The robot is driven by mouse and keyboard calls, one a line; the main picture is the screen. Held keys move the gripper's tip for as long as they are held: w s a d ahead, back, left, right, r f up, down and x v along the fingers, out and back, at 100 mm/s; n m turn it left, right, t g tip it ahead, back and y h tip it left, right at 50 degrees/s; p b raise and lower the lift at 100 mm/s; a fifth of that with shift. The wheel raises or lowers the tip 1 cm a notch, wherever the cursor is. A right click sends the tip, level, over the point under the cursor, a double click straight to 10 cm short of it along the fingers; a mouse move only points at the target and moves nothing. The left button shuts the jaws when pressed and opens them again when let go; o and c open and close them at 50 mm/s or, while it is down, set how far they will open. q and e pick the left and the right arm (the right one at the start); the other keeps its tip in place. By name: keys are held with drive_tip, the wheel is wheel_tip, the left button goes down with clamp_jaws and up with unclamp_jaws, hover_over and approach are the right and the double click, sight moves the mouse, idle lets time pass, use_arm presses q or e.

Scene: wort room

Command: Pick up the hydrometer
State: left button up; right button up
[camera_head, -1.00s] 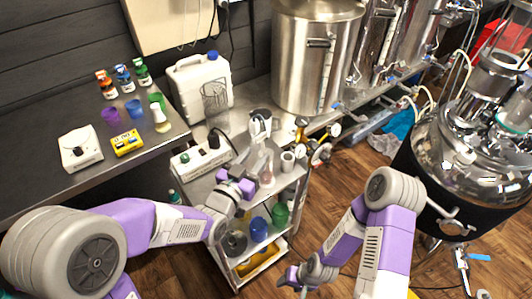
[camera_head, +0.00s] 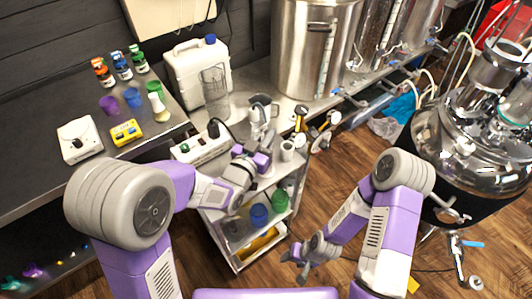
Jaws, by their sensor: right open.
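I cannot make out a hydrometer for certain; small items on the cart's top are partly hidden by my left arm. My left gripper (camera_head: 264,140) is over the top of the metal cart (camera_head: 292,182), beside a grey upright object (camera_head: 261,108) and left of a small white cup (camera_head: 287,150). Its fingers blend into the things behind, so I cannot tell if they hold anything. My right gripper (camera_head: 296,264) is open and empty, low over the wooden floor to the right of the cart.
A clear tall vessel (camera_head: 215,91) and white jug (camera_head: 190,72) stand behind. Blue (camera_head: 259,215) and green (camera_head: 280,202) containers sit on the cart's lower shelf. A steel kettle (camera_head: 300,62) stands at the back.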

use_arm(q)
wheel_tip(320, 180, up, 10)
drive_tip(key=p, duration=0.2)
drive_tip(key=shift+p, duration=0.35)
idle(0.4)
